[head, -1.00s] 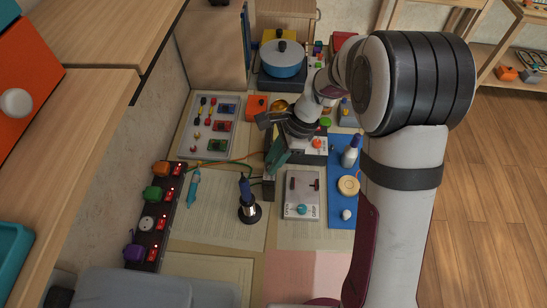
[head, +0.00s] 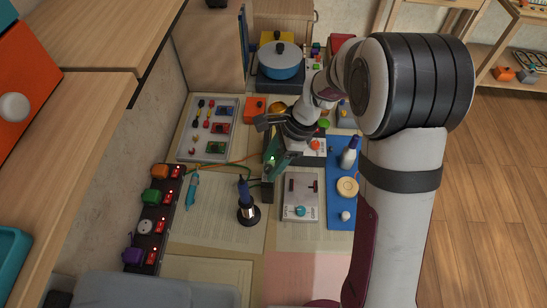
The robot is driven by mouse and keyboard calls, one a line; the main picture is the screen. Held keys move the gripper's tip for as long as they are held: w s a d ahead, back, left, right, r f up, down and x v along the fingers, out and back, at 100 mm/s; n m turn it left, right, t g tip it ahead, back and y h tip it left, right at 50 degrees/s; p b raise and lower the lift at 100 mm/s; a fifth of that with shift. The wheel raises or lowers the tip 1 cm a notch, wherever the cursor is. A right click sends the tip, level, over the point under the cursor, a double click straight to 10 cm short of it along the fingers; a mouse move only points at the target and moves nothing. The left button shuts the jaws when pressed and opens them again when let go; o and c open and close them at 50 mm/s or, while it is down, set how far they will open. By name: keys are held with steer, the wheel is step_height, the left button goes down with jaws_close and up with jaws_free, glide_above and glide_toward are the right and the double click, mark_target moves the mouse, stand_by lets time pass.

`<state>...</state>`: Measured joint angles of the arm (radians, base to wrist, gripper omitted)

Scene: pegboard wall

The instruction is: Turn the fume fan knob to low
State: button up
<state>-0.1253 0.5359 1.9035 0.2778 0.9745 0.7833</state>
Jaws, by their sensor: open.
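My gripper (head: 282,136) is over the middle of the bench, its dark jaws angled down and left, open with nothing seen between them. Below it stands a dark, upright device with a green face (head: 278,152); a small green light shows on it. I cannot tell whether this is the fume fan. No knob marked as the fume fan's can be made out, and the jaws and wrist may hide it.
A power strip (head: 157,226) with colored plugs and red lights runs along the left. A soldering iron in its stand (head: 247,208) is left of the panel. A blue mat (head: 337,213) with a bottle (head: 349,155) lies right. A blue pot (head: 281,62) stands behind.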

steer(key=v, duration=1.6)
steer(key=shift+a, duration=0.1)
steer(key=s+d+f+n+h, duration=0.1)
steer(key=s+n, duration=0.3)
steer(key=s, duration=0.8)
steer(key=s+d+f+n+t+h, duration=0.1)
steer(key=s+n, duration=0.4)
steer(key=s, duration=0.7)
steer(key=shift+s+d+f+n+h, duration=0.3)
steer(key=shift+d+f, duration=0.15)
steer(key=shift+d, duration=0.5)
steer(key=shift+w, duration=0.1)
